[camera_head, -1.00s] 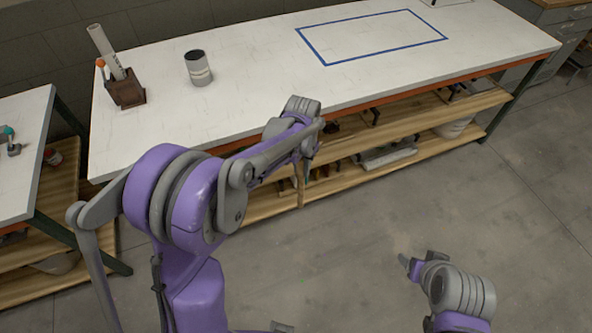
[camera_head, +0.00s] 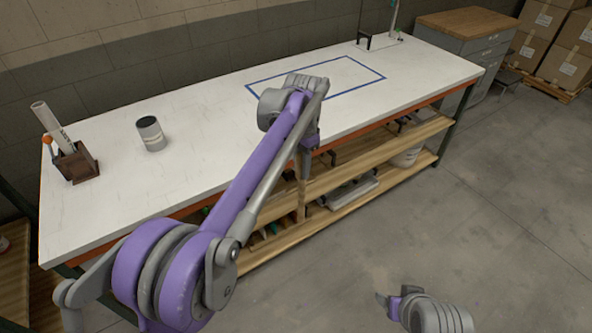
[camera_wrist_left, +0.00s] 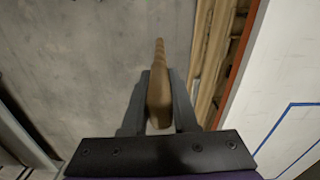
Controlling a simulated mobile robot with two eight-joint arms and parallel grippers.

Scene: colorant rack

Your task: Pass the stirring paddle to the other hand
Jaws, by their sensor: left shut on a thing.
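The stirring paddle (camera_wrist_left: 159,95) shows in the left wrist view as a tapered wooden piece between the two fingers of my left gripper (camera_wrist_left: 160,76). The fingers are shut on it, and its narrow end points away over the grey floor. In the head view my left gripper (camera_head: 307,165) hangs at the front edge of the workbench; I cannot clearly tell the paddle from the wooden shelf parts behind it there. My right gripper (camera_head: 384,299) is low at the bottom right, over the floor and apart from the left one; its jaw state is unclear.
The white workbench (camera_head: 215,165) carries a blue-taped rectangle (camera_head: 262,79), a grey can (camera_head: 151,134) and a brown holder (camera_head: 77,163) with a white tube. Wooden shelves (camera_head: 340,175) lie below its top. The floor at right is open.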

